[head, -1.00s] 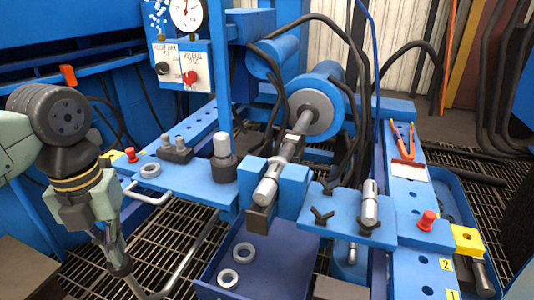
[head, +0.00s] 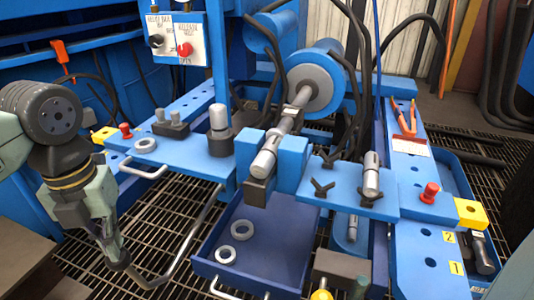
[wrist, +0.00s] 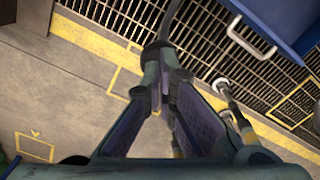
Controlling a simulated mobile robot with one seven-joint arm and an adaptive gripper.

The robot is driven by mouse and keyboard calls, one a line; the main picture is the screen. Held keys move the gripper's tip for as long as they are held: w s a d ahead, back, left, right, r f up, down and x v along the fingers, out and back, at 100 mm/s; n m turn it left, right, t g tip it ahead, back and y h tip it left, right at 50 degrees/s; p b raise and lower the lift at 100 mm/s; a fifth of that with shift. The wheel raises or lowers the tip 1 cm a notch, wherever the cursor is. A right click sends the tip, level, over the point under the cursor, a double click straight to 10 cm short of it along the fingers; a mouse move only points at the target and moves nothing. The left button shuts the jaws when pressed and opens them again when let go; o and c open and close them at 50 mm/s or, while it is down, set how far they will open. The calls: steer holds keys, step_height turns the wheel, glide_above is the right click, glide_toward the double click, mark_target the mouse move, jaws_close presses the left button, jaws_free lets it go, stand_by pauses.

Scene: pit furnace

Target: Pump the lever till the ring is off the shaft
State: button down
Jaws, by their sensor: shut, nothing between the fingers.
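The lever (head: 183,255) is a long bent grey bar that runs from beside the blue press frame down to the lower left, where its end curves up. My gripper (head: 121,265) is at that end; its fingers point down and are closed. In the wrist view my gripper (wrist: 165,62) has its fingertips together at the lever (wrist: 170,18); whether they touch it I cannot tell. The shaft (head: 266,157) lies between two blue blocks, in line with the cylinder (head: 312,82). The ring on the shaft cannot be made out clearly.
A control panel (head: 172,38) with a red knob stands above. Steel grating and an open yellow-marked floor (wrist: 60,95) surround my arm.

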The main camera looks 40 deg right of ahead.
steer(key=shift+s+a+f+b, duration=0.1)
steer(key=shift+a+f+b, duration=0.05)
steer(key=shift+f, duration=0.45)
steer(key=shift+s+a+f+b, duration=0.1)
steer(key=shift+f+b, duration=0.05)
steer(key=shift+f, duration=0.45)
step_height(320, 180, up, 11)
steer(key=w+d+p, duration=0.1)
steer(key=d+p, duration=0.1)
steer(key=p, duration=0.6)
steer(key=shift+w, duration=0.3)
steer(key=shift+d, duration=0.1)
steer(key=f+b, duration=0.2)
steer(key=f, duration=0.1)
steer(key=s+a+f+b, duration=0.1)
steer(key=f+b, duration=0.2)
steer(key=f, duration=0.1)
steer(key=a+f+b, duration=0.1)
steer(key=f+b, duration=0.2)
steer(key=f, duration=0.1)
steer(key=shift+s, duration=0.25)
step_height(320, 180, up, 16)
steer(key=w+d+p, duration=0.1)
steer(key=d+p, duration=0.1)
steer(key=p, duration=1)
steer(key=shift+w+r+p, duration=0.25)
steer(key=shift+w+p, duration=0.05)
